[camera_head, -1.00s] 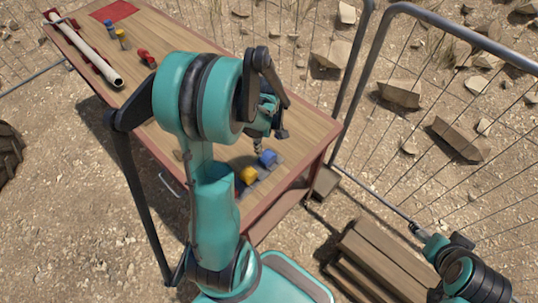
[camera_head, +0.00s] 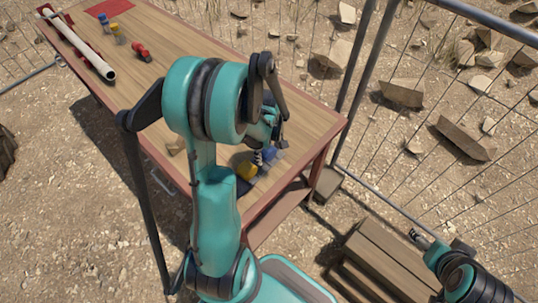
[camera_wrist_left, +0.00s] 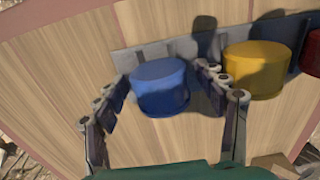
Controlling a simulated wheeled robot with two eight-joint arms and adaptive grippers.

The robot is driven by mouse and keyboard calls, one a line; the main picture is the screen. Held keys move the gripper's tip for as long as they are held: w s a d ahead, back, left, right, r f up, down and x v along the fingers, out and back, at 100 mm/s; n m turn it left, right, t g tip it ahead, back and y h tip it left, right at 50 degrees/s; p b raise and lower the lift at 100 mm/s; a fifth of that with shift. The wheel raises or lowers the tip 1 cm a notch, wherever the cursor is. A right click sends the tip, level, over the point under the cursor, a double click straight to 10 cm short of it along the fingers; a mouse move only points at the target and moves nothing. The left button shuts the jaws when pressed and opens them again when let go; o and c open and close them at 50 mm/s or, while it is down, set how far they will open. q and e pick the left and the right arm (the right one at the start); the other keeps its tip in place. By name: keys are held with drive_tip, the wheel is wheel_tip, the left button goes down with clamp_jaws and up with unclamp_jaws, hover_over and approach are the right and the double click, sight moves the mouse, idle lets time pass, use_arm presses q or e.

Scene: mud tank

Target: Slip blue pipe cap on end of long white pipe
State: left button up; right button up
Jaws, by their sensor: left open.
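In the left wrist view the blue pipe cap (camera_wrist_left: 160,86) stands on the table at a grey strip. My open left gripper (camera_wrist_left: 165,115) has one finger on each side of it; I cannot tell whether they touch it. In the head view the blue cap (camera_head: 269,154) is partly hidden by my left gripper (camera_head: 262,155). The long white pipe (camera_head: 85,47) lies in red supports at the far left of the table. My right gripper (camera_head: 420,238) is low at the right, away from the table; its fingers are too small to read.
A yellow cap (camera_wrist_left: 257,68) stands right beside the blue one, with a red cap (camera_wrist_left: 313,55) beyond it. A red clamp-like object (camera_head: 141,51) and small blue and yellow pieces (camera_head: 116,32) are near the pipe. The table's middle is clear. A wire fence (camera_head: 450,100) stands at right.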

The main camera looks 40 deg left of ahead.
use_arm(q)
drive_tip(key=c, duration=0.9)
drive_tip(key=shift+r, duration=0.15)
wheel_tip(320, 180, up, 8)
drive_tip(key=p, duration=0.6)
